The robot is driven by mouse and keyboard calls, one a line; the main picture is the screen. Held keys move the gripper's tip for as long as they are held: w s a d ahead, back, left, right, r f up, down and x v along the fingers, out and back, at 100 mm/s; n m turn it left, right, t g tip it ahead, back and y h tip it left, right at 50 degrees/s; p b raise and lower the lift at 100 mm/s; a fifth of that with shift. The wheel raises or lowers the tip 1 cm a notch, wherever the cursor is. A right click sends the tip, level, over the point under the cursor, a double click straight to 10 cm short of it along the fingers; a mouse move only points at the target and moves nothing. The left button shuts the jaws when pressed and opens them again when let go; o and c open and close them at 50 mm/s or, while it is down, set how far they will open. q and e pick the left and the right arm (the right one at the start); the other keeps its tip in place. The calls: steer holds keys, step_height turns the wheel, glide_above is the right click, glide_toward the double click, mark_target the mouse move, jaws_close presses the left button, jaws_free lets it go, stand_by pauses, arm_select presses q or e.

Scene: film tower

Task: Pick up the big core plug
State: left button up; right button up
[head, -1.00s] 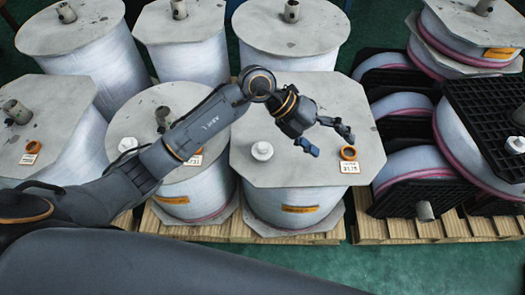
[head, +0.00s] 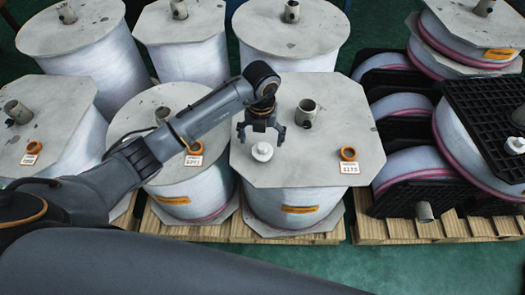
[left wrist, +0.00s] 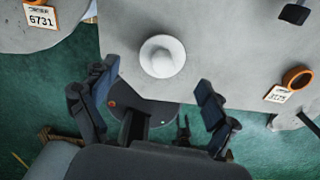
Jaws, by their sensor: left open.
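A white core plug (head: 262,151) with a round flange and a knob sits on the grey top of the middle-right reel (head: 330,100), near its front left. It also shows in the left wrist view (left wrist: 162,56), just beyond the fingertips. My left gripper (head: 261,133) points down right by the plug, open and empty, its fingers spread to either side; they look apart from it. A second white plug (head: 515,144) lies on the black rack at the right. My right gripper is in neither view.
A core tube (head: 306,112) stands up from the same reel top. An orange ring (head: 348,153) and a number tag (head: 349,169) lie at its right. Other large reels stand close around, on wooden pallets (head: 290,230). Green floor shows in front.

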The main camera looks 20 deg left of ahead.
mark_target(263, 146)
arm_select(q)
step_height(263, 146, down, 6)
steer(key=shift+w+d+r+p, duration=0.1)
steer(key=shift+d+r+p, duration=0.1)
steer(key=shift+p, duration=0.15)
steer(key=c, duration=1.2)
